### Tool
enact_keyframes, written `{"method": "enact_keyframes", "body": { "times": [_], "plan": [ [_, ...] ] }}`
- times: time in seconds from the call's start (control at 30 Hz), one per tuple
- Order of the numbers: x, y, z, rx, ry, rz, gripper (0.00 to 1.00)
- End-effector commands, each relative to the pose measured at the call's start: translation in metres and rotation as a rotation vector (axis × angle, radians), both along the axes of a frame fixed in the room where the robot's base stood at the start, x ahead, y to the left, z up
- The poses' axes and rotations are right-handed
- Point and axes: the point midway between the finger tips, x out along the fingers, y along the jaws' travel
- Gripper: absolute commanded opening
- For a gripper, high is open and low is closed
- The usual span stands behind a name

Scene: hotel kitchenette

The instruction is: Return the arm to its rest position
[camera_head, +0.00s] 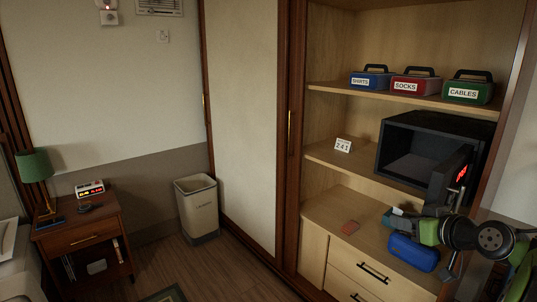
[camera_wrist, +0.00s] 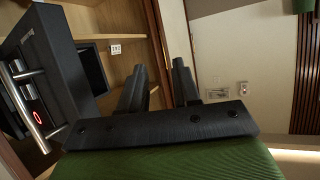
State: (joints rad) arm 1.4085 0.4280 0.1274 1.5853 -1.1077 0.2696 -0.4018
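My arm (camera_head: 480,240) is folded at the lower right of the head view, in front of the wardrobe's right side. My gripper (camera_wrist: 158,68) shows in the wrist view with its two black fingers apart and nothing between them. The fingertips point into open air toward the wardrobe edge and the pale wall. In the head view I cannot make out the fingers clearly against the arm and the things on the shelf.
A black safe (camera_head: 432,125) stands with its door (camera_head: 452,178) swung out close to my arm. A bin (camera_head: 197,208) and nightstand (camera_head: 80,235) are left. The floor between is free.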

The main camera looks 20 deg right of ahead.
Motion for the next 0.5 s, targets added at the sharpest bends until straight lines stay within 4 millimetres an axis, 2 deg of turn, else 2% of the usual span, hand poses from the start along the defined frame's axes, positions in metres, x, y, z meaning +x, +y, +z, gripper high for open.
{"method": "enact_keyframes", "body": {
  "times": [0.03,0.13,0.2,0.23,0.3,0.4,0.5],
  "plan": [
    [0.022,0.047,0.002,-0.002,0.077,0.045,0.31],
    [0.038,0.134,-0.001,-0.006,0.234,0.09,0.31],
    [0.03,0.195,-0.006,-0.015,0.335,0.109,0.31],
    [0.022,0.218,-0.008,-0.021,0.374,0.112,0.31],
    [-0.003,0.265,-0.014,-0.032,0.453,0.113,0.31],
    [-0.046,0.308,-0.025,-0.042,0.532,0.104,0.31],
    [-0.086,0.333,-0.037,-0.045,0.588,0.094,0.31]
  ]
}}
